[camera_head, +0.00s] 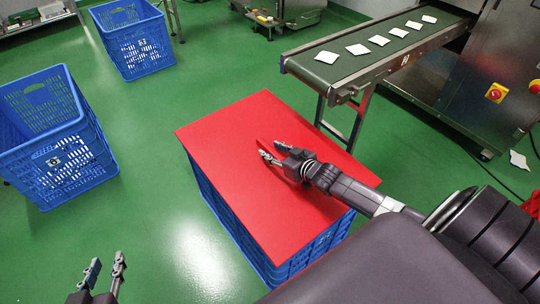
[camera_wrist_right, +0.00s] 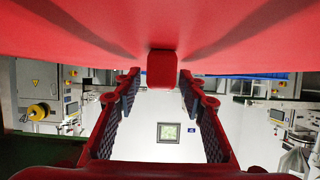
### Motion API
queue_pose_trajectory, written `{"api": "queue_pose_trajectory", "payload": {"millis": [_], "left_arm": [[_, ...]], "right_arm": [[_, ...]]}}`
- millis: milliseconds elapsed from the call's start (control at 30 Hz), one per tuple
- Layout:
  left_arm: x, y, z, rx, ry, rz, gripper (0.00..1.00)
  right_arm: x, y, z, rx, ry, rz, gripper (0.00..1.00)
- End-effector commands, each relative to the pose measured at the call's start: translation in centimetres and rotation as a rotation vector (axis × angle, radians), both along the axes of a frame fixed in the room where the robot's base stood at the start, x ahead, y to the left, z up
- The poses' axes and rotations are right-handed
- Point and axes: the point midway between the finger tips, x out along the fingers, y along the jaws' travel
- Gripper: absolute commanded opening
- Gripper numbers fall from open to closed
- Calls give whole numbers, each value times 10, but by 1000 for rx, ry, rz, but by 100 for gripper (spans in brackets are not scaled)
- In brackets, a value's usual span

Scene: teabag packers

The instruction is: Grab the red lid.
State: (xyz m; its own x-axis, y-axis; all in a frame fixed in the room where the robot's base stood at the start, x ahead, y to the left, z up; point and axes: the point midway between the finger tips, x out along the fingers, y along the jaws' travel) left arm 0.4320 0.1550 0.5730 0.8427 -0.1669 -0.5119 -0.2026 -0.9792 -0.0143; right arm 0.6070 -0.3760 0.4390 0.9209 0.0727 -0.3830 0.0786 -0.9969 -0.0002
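The red lid (camera_head: 225,135) is a flat red sheet lying on a blue crate (camera_head: 240,235) in the middle of the head view. My right gripper (camera_head: 271,149) is over the lid's middle, its two fingers apart. In the right wrist view the lid (camera_wrist_right: 80,35) fills the top, and a small red block-like grip (camera_wrist_right: 162,69) on it sits between the open fingertips, with a gap on each side. My left gripper (camera_head: 106,268) is at the bottom left of the head view, open and empty, away from the lid.
Two blue crates (camera_head: 135,40) (camera_head: 60,160) stand on the green floor to the left. A conveyor (camera_head: 390,50) with several white teabags runs at the upper right, beside a steel machine (camera_head: 490,80). The floor left of the lidded crate is clear.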

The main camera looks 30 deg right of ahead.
Motion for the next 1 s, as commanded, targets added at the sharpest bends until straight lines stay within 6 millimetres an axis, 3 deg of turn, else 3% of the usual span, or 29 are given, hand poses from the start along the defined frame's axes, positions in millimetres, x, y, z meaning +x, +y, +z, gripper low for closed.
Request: {"api": "queue_pose_trajectory", "payload": {"millis": [100, 433, 1000], "left_arm": [[0, 0, 0, 0, 1, 0, 28], [0, 0, 0, 0, 2, 0, 28], [-1, 0, -1, 1, 7, 1, 28]], "right_arm": [[0, 0, 0, 0, 0, 0, 36], [0, 0, 0, 0, 0, 0, 0], [1, 0, 4, 0, -7, 1, 0]]}}
